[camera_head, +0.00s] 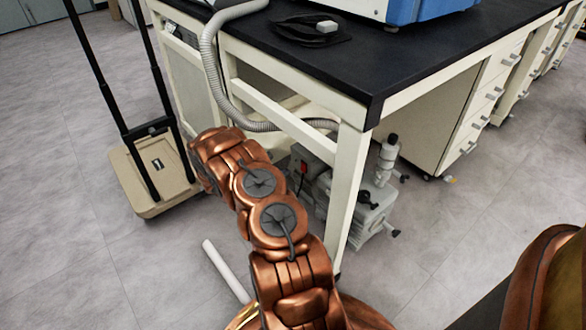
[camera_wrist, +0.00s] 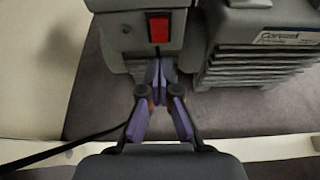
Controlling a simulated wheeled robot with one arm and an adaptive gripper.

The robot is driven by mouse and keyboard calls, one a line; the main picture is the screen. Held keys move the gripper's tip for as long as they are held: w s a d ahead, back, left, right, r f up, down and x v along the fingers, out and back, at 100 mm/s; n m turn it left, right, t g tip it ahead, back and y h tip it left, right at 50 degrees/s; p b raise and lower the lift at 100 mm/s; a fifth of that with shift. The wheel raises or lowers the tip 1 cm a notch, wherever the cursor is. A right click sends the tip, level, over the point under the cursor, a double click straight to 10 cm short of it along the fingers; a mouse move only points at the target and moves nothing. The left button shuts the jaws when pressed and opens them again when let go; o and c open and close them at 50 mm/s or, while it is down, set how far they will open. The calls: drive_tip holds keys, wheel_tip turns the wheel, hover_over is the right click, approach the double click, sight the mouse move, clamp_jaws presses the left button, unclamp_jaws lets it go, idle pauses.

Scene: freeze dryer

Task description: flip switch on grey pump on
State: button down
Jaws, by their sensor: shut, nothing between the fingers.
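The grey pump (camera_head: 366,208) stands on the floor under the black-topped bench in the head view, partly hidden by a bench leg and my arm. Its body with cooling fins also shows in the wrist view (camera_wrist: 262,45). The red switch (camera_wrist: 159,29) is on the pump's end face in the wrist view, toward the top centre. A red patch on the pump shows in the head view, beside my arm. My gripper (camera_wrist: 158,72) is shut and empty, its fingertips just below the switch in the picture. Whether the tips touch the pump cannot be told. The head view hides my gripper behind my arm.
The black-topped bench (camera_head: 400,50) has a cream leg (camera_head: 346,190) close to my arm. A grey corrugated hose (camera_head: 213,75) hangs down to the pump area. A beige cart (camera_head: 150,190) stands to the left. A dark cable (camera_wrist: 70,147) crosses the wrist view's lower left.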

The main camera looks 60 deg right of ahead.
drive_tip(key=p+v, duration=0.1)
drive_tip(key=v, duration=0.5)
drive_tip(key=shift+a+p, duration=0.2)
drive_tip(key=shift+p, duration=0.15)
drive_tip(key=shift+w+a, duration=0.1)
drive_tip(key=shift+w, duration=0.05)
drive_tip(key=shift+a+f+p, duration=0.15)
drive_tip(key=shift+f+p, duration=0.65)
drive_tip(key=shift+p, duration=0.15)
